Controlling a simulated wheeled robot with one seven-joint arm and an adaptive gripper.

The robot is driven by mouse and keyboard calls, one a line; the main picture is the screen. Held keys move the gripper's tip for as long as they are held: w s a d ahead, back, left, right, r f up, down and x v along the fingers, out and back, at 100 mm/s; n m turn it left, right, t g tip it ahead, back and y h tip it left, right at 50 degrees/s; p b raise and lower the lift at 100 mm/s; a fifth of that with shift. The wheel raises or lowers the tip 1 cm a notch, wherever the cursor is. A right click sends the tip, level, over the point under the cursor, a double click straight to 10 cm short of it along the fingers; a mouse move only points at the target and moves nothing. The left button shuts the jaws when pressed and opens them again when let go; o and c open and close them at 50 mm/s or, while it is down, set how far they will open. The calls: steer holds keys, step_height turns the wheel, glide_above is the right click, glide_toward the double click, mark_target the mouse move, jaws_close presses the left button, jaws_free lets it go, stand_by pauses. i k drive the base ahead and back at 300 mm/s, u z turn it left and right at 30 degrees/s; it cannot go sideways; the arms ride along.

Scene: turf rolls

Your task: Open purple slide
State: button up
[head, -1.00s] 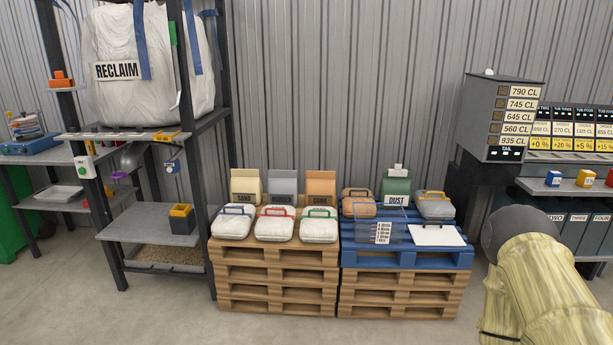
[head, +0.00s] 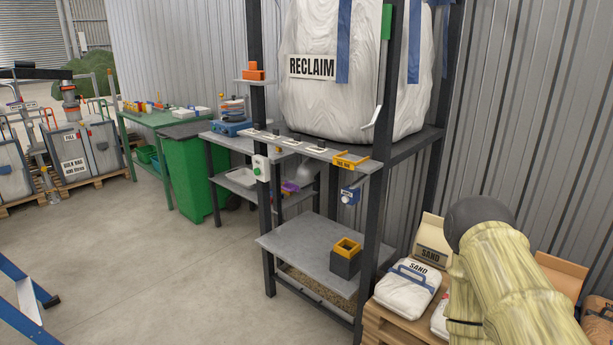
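A small purple part (head: 290,186) shows beneath the shelf of the dark metal rack, beside a grey spout (head: 305,174) under the big white RECLAIM bag (head: 350,85). It is small and partly hidden, so I cannot tell whether it is open or shut. My arm, in a pale yellow sleeve with a dark grey joint, reaches in at the lower right. My gripper is not in view.
The rack's lower shelf (head: 320,249) holds a black and yellow box (head: 345,257). Sand bags (head: 408,284) lie on a pallet at the right. A green bin (head: 190,175) stands behind left. A blue frame (head: 25,300) is at lower left. The middle floor is clear.

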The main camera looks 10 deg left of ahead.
mark_target(293, 185)
steer(key=u, duration=0.15)
steer(key=i, duration=0.4)
steer(key=u, duration=0.1)
steer(key=k, duration=0.6)
steer(key=u, duration=0.7)
steer(key=i, duration=1.75)
steer(key=z, duration=0.4)
